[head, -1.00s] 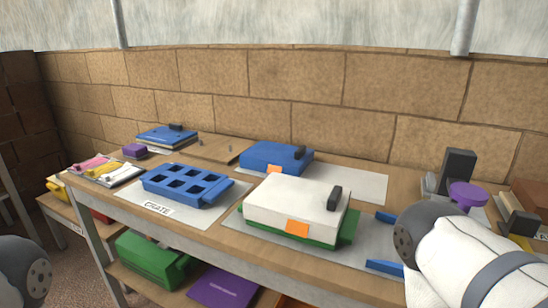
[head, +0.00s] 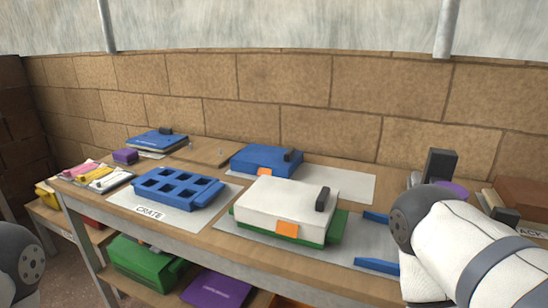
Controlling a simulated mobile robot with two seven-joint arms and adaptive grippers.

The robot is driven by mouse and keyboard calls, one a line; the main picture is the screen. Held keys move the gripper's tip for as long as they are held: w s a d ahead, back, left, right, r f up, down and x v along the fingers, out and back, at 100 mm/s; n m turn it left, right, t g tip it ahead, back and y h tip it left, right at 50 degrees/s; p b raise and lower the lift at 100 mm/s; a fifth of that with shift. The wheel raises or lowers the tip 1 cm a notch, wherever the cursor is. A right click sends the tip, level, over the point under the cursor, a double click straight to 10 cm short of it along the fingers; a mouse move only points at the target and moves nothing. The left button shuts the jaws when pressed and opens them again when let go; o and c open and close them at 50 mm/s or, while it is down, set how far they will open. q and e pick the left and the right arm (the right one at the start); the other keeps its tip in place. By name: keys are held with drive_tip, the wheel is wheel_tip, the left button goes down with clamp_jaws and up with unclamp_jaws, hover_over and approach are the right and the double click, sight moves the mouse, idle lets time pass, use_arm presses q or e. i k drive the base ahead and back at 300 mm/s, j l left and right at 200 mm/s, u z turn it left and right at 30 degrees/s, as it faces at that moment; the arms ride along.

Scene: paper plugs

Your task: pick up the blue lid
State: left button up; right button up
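A blue lid-like block (head: 262,160) with a black handle and an orange tag sits on a pale mat at the back middle of the bench. A flatter blue piece (head: 150,139) with a black knob lies on a stack at the far left; I cannot tell for certain which is the blue lid. A white lid (head: 283,204) with a black handle and an orange tag rests on a green base in front. My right gripper (head: 360,239) is open, its two blue fingers apart and empty, right of the green base. My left gripper is out of view.
A blue crate (head: 176,188) with several pockets stands on a mat labelled CRATE. A tall black block (head: 440,166) and a purple piece (head: 452,190) are behind my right arm. A green bin (head: 143,262) and a purple item (head: 216,290) are on the lower shelf.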

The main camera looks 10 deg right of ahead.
sight(258, 160)
drive_tip(key=i+j+z, duration=0.15)
drive_tip(key=z, duration=0.25)
drive_tip(key=i+j+z, duration=0.15)
drive_tip(key=j+z, duration=0.2)
drive_tip(key=i+j+z, duration=0.15)
drive_tip(key=z, duration=0.25)
drive_tip(key=j+z, duration=0.4)
drive_tip(key=i+l, duration=0.05)
